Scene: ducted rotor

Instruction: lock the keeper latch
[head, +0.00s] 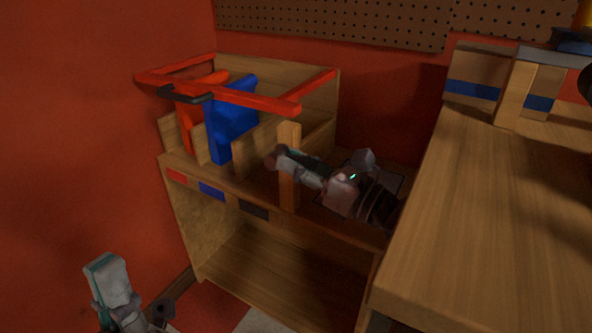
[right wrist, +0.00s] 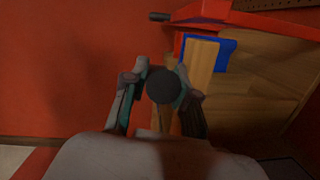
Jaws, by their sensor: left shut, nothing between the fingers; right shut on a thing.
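An upright wooden bar (head: 289,192), which looks like the keeper latch, stands at the rack's front right. Its top is close to the front corner of the red frame (head: 240,93). In the right wrist view the bar (right wrist: 203,65) is behind a dark round knob (right wrist: 163,87). My right gripper (head: 277,159) reaches in from the right, shut on the knob, its fingers either side of it in the wrist view (right wrist: 162,95). The gripper partly hides the bar. My left gripper (head: 104,266) is shut and empty at lower left, away from the rack.
A blue panel (head: 232,118) and an orange-red panel (head: 187,115) stand in the wooden slots (head: 171,134). A wooden bench (head: 490,220) stands at right, close to my right arm.

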